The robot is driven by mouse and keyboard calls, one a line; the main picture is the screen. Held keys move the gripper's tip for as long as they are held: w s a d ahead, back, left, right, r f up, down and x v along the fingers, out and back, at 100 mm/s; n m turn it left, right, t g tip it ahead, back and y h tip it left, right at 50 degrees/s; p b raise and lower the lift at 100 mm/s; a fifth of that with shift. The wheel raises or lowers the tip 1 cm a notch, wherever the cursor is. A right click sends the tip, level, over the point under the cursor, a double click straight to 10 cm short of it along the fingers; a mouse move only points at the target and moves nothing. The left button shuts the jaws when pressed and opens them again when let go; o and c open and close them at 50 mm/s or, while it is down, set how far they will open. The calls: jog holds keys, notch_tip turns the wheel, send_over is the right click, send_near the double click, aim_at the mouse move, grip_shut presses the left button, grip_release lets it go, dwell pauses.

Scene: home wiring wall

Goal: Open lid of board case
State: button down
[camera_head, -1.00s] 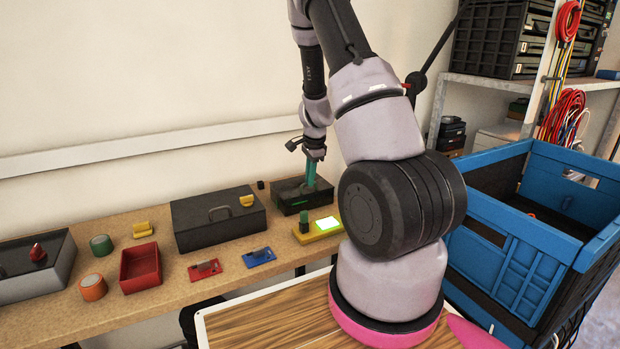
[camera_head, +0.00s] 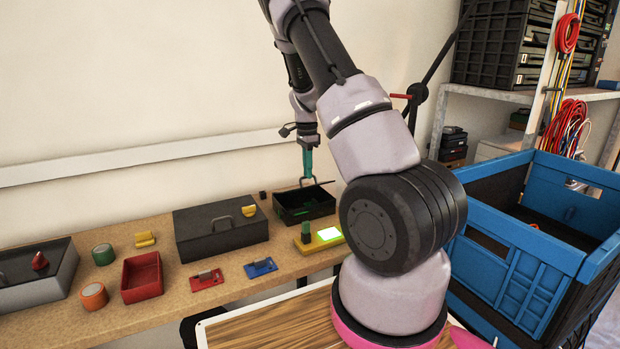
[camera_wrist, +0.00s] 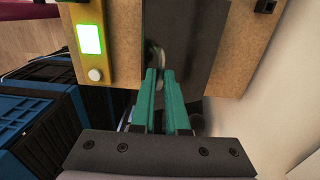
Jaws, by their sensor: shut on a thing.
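The board case (camera_head: 318,211) is a black box on the bench, and green parts show inside its open top. Its dark lid (camera_head: 288,189) shows as a thin, slightly tilted slab above the case in the head view. In the wrist view the lid (camera_wrist: 185,35) is a dark panel below the fingers. My gripper (camera_head: 308,176) has teal fingers and is shut on the lid's handle. The metal handle also shows at the fingertips (camera_wrist: 159,70) in the wrist view. Whether the lid still touches the case's back edge is not clear.
A larger black case (camera_head: 205,238) stands left of the board case. A yellow unit (camera_head: 310,246) with a lit green screen is in front, near the bench edge. Red and blue switch plates, a red bin (camera_head: 141,283) and tape rolls lie further left. A blue crate (camera_head: 510,250) stands right.

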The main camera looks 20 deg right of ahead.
jog(key=shift+w+a+r, duration=0.1)
jog(key=shift+w+r, duration=0.15)
jog(key=shift+w, duration=0.25)
jog(key=shift+w+a+r, duration=0.1)
jog(key=shift+w+r, duration=0.15)
jog(key=shift+w, duration=0.25)
jog(key=c, duration=0.9)
grip_release()
jog(key=shift+w+f, duration=0.1)
jog(key=shift+w, duration=0.05)
jog(key=shift+d, duration=0.1)
jog(key=shift+r, duration=0.2)
notch_tip(320, 180, up, 10)
jog(key=shift+w+r, duration=0.1)
jog(key=shift+r, duration=0.15)
jog(key=shift+r, duration=0.1)
